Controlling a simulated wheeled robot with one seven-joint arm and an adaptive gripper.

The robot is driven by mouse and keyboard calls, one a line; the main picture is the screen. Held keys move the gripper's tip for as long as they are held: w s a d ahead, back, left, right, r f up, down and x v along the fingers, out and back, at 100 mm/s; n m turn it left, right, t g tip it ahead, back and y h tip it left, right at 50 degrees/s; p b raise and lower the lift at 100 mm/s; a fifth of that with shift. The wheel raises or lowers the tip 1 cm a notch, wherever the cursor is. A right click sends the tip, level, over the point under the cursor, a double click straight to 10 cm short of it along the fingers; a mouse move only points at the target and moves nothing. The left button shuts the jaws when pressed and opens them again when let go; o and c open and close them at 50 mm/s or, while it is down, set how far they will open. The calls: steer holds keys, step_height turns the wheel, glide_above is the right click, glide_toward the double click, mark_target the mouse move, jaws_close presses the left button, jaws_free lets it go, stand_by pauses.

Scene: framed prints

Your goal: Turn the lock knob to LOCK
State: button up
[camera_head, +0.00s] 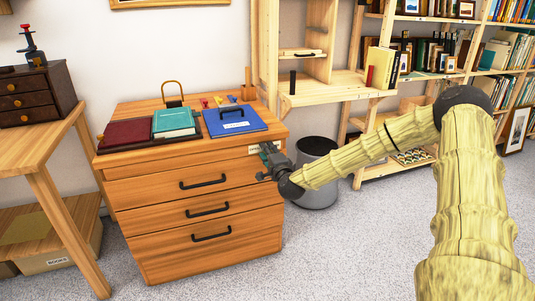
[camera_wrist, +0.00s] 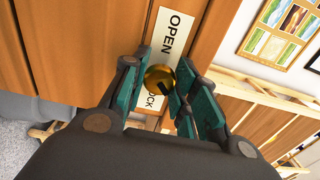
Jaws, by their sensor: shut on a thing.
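The lock knob (camera_wrist: 159,77) is a round brass knob on the wooden front of the drawer cabinet (camera_head: 150,216). A white label plate (camera_wrist: 172,42) behind it reads OPEN above the knob; below, only "OCK" of the other word shows. A dark mark on the knob lies at its lower right side; its exact setting is hard to tell. My gripper (camera_wrist: 161,88) has its teal finger pads on both sides of the knob and is shut on it. In the head view my gripper (camera_head: 268,158) is at the cabinet's upper right front corner and hides the knob.
The cabinet top holds a dark red book (camera_head: 128,133), a green book (camera_head: 174,121) and a blue binder (camera_head: 233,120). A grey bin (camera_head: 318,185) stands just right of the cabinet, close to my arm. A wooden table (camera_head: 40,140) is at left, shelves behind at right.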

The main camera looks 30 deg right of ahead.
steer(key=shift+f, duration=0.1)
steer(key=o, duration=1)
steer(key=v, duration=1.2)
steer(key=shift+a, duration=0.1)
